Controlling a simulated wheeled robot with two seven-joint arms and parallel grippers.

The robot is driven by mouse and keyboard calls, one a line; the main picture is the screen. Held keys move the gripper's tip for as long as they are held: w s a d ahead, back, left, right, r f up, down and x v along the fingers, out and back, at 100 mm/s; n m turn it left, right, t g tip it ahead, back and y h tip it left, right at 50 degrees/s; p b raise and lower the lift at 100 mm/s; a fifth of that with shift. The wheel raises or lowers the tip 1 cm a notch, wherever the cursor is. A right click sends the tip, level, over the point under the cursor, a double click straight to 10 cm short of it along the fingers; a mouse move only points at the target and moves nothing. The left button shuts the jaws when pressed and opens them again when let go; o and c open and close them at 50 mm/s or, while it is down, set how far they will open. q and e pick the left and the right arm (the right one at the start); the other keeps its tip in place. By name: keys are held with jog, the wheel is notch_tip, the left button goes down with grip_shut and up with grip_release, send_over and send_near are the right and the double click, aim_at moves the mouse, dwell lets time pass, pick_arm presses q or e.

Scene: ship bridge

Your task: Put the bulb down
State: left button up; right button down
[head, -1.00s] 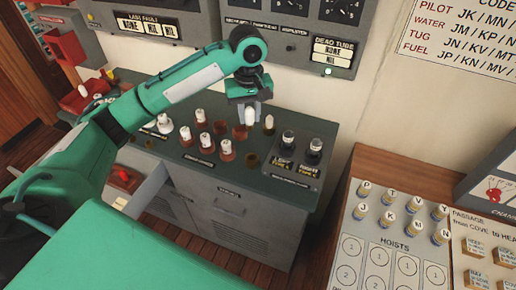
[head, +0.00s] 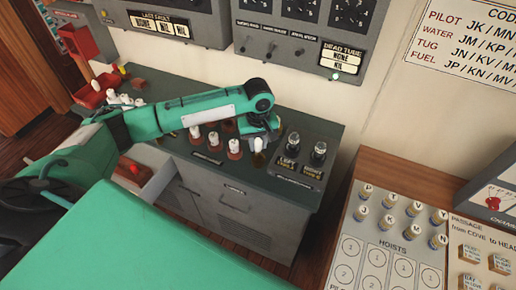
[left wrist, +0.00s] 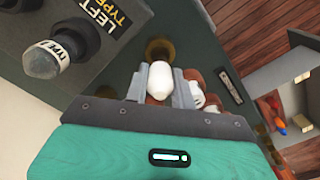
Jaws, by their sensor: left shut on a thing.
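My left gripper (head: 259,138) is over the bench's right half, its fingers shut on a white bulb (head: 259,145). In the left wrist view the bulb (left wrist: 160,78) sits between the two grey fingers (left wrist: 160,92). The bulb is just above or beside a dark amber, empty-looking socket (head: 258,160), which also shows past the bulb in the left wrist view (left wrist: 159,48). I cannot tell whether the bulb touches anything below. My right gripper is not in view.
Several white bulbs in reddish holders (head: 213,141) stand close to the left of my gripper. A grey wall panel (head: 300,40) is behind. An open drawer (head: 155,180) is at the front left.

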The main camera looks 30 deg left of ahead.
aim_at(258, 150)
pick_arm(q)
jog(key=shift+f+p, duration=0.45)
jog(key=shift+f, duration=1.6)
jog(key=shift+f, duration=0.1)
jog(key=o, duration=1)
jog(key=shift+f, duration=0.1)
jog(key=shift+c, duration=0.2)
jog(key=shift+r, duration=0.4)
notch_tip(258, 150, up, 11)
jog(key=b, duration=0.3)
jog(key=shift+f+b, duration=0.2)
jog(key=shift+b, duration=0.15)
jog(key=shift+r, duration=0.55)
